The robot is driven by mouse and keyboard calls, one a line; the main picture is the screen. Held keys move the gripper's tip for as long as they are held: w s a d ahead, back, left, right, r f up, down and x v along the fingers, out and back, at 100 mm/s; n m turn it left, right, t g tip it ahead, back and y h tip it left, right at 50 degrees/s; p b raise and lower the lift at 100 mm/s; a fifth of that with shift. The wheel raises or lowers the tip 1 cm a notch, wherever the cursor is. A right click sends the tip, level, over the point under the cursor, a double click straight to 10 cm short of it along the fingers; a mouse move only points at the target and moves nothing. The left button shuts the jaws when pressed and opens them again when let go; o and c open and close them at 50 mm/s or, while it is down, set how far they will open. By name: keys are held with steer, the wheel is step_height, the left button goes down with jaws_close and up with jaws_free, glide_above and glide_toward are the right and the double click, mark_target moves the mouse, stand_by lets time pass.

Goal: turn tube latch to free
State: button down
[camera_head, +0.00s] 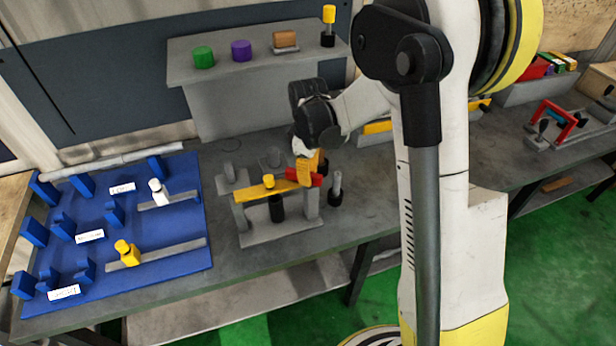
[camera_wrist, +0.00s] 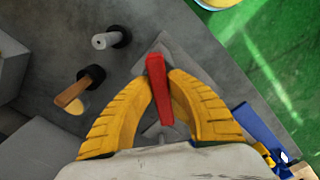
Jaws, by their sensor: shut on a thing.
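The latch appears to be a red bar (camera_wrist: 160,100), gripped between the two yellow fingers in the wrist view. It also shows in the head view (camera_head: 318,180), at the right end of a grey stand (camera_head: 285,232) with a yellow crossbar (camera_head: 262,190). My gripper (camera_wrist: 160,78) is shut on the red bar, one finger on each side. In the head view my gripper (camera_head: 305,175) reaches down from behind the stand, and its fingers partly cover the red bar. A black cylinder (camera_head: 277,208) sits under the crossbar.
A grey pin with a black base (camera_head: 335,190) stands close right of the stand. A blue board (camera_head: 185,235) with blocks and slides lies to the left. A grey shelf (camera_head: 230,65) with coloured pieces is behind. A red-handled fixture (camera_head: 560,120) is far right.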

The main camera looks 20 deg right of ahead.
steer(key=m, duration=0.2)
steer(key=m+b, duration=0.1)
steer(key=m, duration=0.2)
steer(key=shift+w+d+f+m, duration=0.1)
steer(key=shift+w+d+m, duration=0.1)
steer(key=shift+m, duration=0.1)
steer(key=shift+d+m+b, duration=0.2)
steer(key=shift+m+b, duration=0.3)
steer(key=shift+m, duration=1.7)
steer(key=c, duration=1.3)
jaws_free()
step_height(320, 180, up, 12)
